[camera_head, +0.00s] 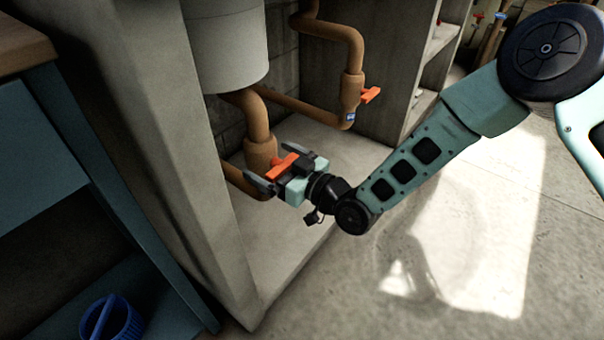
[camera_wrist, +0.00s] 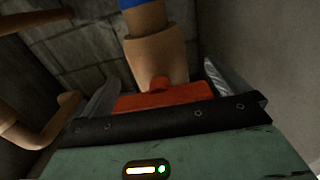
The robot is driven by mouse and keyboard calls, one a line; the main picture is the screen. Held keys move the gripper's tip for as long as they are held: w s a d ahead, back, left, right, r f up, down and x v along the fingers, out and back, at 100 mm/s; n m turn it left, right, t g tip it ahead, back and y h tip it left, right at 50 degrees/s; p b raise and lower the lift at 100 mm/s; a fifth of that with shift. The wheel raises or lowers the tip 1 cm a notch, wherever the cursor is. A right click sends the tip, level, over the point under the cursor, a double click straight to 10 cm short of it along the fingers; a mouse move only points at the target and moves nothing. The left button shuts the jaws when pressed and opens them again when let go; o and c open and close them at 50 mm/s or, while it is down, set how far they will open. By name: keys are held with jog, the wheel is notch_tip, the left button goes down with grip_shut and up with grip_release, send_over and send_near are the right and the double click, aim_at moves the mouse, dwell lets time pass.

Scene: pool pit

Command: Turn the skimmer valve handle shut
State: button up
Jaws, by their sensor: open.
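A valve with an orange-red handle (camera_head: 282,166) sits on a brown pipe low in the concrete bay. My gripper (camera_head: 270,164) is open, with one finger on each side of this handle. In the wrist view the handle (camera_wrist: 165,97) lies crosswise between the fingers (camera_wrist: 158,88), in front of the brown valve body (camera_wrist: 157,58). Whether the fingers touch it I cannot tell. A second valve with an orange handle (camera_head: 370,95) stands farther back on the right pipe, above a small blue tag. No readable label shows which is the skimmer valve.
A pale round tank (camera_head: 228,45) hangs above the near valve. A concrete wall (camera_head: 165,130) stands close on the left, and brown pipes surround the valve. A blue basket (camera_head: 112,320) sits at lower left. Open floor (camera_head: 480,230) lies right.

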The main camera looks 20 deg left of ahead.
jog(key=p+v, duration=0.5)
jog(key=v, duration=1.2)
jog(key=shift+d, duration=0.2)
jog(key=shift+s, duration=0.1)
